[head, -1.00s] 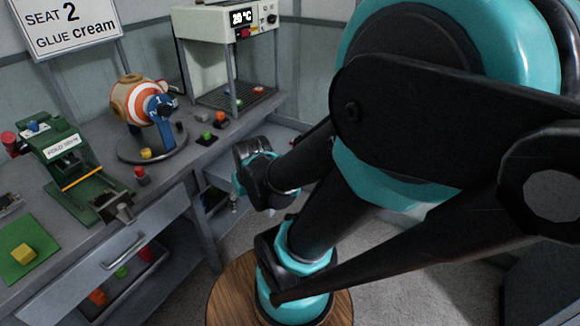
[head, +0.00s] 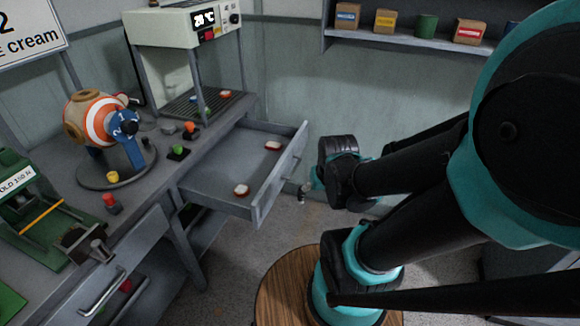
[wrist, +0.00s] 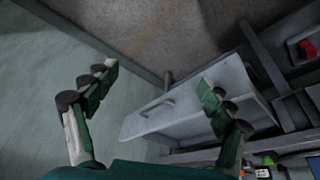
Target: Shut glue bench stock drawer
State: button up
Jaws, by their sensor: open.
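The stock drawer (head: 225,201) stands pulled out from the right part of the glue bench in the head view. In the head view my arm's links largely hide the gripper.
The bench top holds an orange-and-white ball on a stand (head: 95,120), a green press (head: 35,215) and a white oven (head: 185,25). A second drawer with a handle (head: 102,291) is at front left. A round wooden stool top (head: 275,290) stands below my arm. A wall shelf (head: 400,45) holds boxes.

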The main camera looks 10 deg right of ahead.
jog(key=shift+w+r+m, duration=0.1)
jog(key=shift+w+m, duration=0.15)
jog(key=shift+m, duration=0.05)
jog(key=shift+c, duration=1.1)
jog(key=w+m, duration=0.3)
jog(key=w+d+r+m+g, duration=0.1)
jog(key=w+m, duration=0.3)
jog(key=w+r+m+y, duration=0.1)
jog(key=w+m, duration=0.2)
jog(key=shift+w+d+m, duration=0.25)
jog(key=shift+w+m, duration=0.1)
jog(key=shift+m, duration=0.05)
jog(key=c, duration=1.2)
jog(key=w+m, duration=0.2)
jog(key=w+d+m, duration=0.1)
jog(key=w+m, duration=0.1)
jog(key=shift+w+d+m+g+y, duration=0.2)
jog(key=shift+w+m+g+y, duration=0.1)
jog(key=shift+w+g+y, duration=0.1)
grip_shut()
jog(key=w+d+f+m+y, duration=0.1)
jog(key=w+d+f+m, duration=0.15)
jog(key=w+m, duration=0.5)
jog(key=w+a+f, duration=0.3)
jog(key=a+f, duration=0.2)
jog(key=f, duration=0.5)
jog(key=shift+a+g, duration=0.2)
jog(key=shift+g, duration=0.1)
